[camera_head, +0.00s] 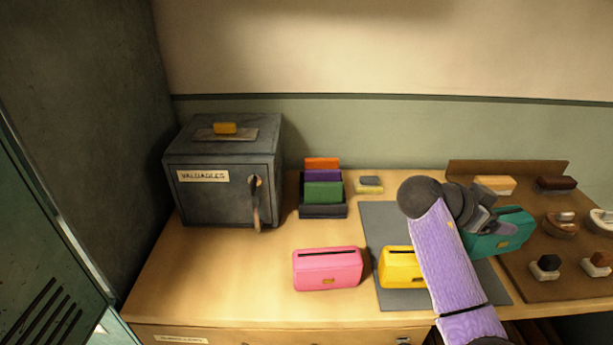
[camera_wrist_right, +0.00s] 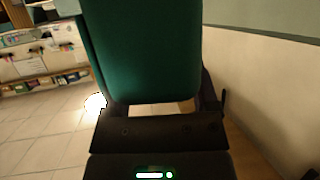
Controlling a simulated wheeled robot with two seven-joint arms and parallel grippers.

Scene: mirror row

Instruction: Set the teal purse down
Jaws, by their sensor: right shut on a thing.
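The teal purse (camera_head: 503,236) is at the right in the head view, over the border between the grey mat (camera_head: 382,216) and the brown board (camera_head: 530,284). My right gripper (camera_head: 488,222) is shut on it. In the right wrist view the purse (camera_wrist_right: 145,50) fills the upper middle, between the fingers of my right gripper (camera_wrist_right: 160,106). I cannot tell whether the purse touches the surface below. A yellow purse (camera_head: 398,266) stands on the mat, partly behind my right arm. A pink purse (camera_head: 327,269) stands left of the mat. My left gripper is not in view.
A grey valuables box (camera_head: 222,182) stands at the back left. Beside it is a dark holder (camera_head: 323,211) with coloured items. Several brushes, such as one with a dark top (camera_head: 546,266), sit on the brown board. Bare counter (camera_head: 230,290) lies at the front left.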

